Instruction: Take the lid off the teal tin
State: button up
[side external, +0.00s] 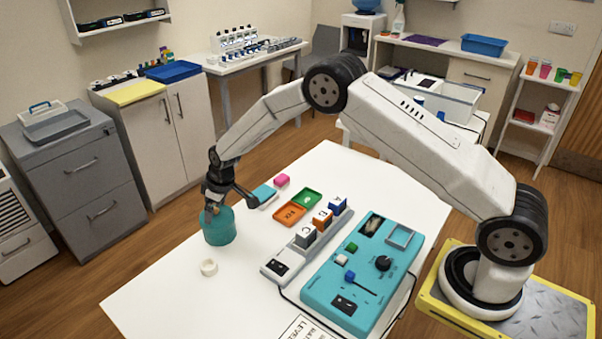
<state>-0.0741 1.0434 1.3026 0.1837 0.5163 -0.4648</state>
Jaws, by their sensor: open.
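The teal tin (219,230) stands upright on the left part of the white table. My gripper (212,207) points down at the top of the tin, with its fingers open. The fingertips overlap the tin's upper edge in this view. I cannot tell whether they touch the lid or are just above it. The lid's top is partly hidden by the gripper, and the seam between lid and tin is too small to make out.
Behind and right are a teal block (265,193), a pink block (282,181), an orange tray (289,214) and a green tray (307,198). A teal control panel (335,283) fills the right; the front left table (160,305) is clear.

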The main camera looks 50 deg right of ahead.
aim_at(216, 209)
grip_shut()
jog(key=shift+f, duration=0.1)
jog(key=shift+s, duration=0.1)
jog(key=shift+r, duration=0.35)
notch_tip(216, 209, up, 3)
jog(key=shift+f, duration=0.1)
jog(key=s+d+r, duration=0.1)
jog(key=s+r, duration=0.8)
jog(key=s, duration=0.4)
jog(key=shift+s+r, duration=0.35)
jog(key=shift+d, duration=0.1)
